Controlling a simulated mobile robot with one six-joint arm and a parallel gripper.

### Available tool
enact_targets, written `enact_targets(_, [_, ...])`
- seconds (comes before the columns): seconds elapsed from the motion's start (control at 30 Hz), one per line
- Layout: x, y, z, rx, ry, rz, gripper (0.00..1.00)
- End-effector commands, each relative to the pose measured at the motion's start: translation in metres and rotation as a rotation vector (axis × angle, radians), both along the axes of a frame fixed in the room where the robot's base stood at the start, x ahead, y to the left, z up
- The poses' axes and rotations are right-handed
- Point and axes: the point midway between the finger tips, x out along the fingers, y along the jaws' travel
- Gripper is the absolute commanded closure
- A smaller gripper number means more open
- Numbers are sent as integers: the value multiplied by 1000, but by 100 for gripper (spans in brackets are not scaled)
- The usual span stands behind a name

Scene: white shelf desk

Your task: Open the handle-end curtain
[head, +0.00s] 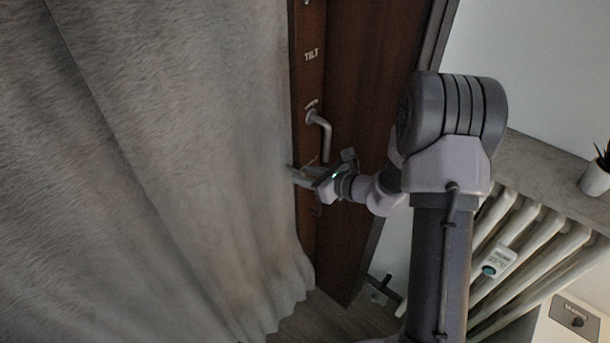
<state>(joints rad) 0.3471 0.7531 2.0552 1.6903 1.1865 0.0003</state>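A grey-beige curtain (170,140) hangs over the left half of the head view. Its right edge falls beside a dark brown wooden frame with a metal handle (321,130). My gripper (296,175) is at the curtain's right edge, a little below the handle. Its fingers point left, towards the cloth. The fingertips are small and partly lost against the curtain, so I cannot tell whether they touch or grip the cloth.
Some wooden floor (335,318) shows below the curtain.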

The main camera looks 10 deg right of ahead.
Motion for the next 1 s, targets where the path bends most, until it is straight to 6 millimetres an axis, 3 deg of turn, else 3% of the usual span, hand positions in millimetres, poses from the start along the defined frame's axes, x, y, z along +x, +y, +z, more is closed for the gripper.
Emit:
enact_targets(0.03, [0, 0, 0, 0, 0, 0, 80])
enact_targets(0.13, [0, 0, 0, 0, 0, 0, 100])
enact_targets(1.0, [0, 0, 0, 0, 0, 0, 100])
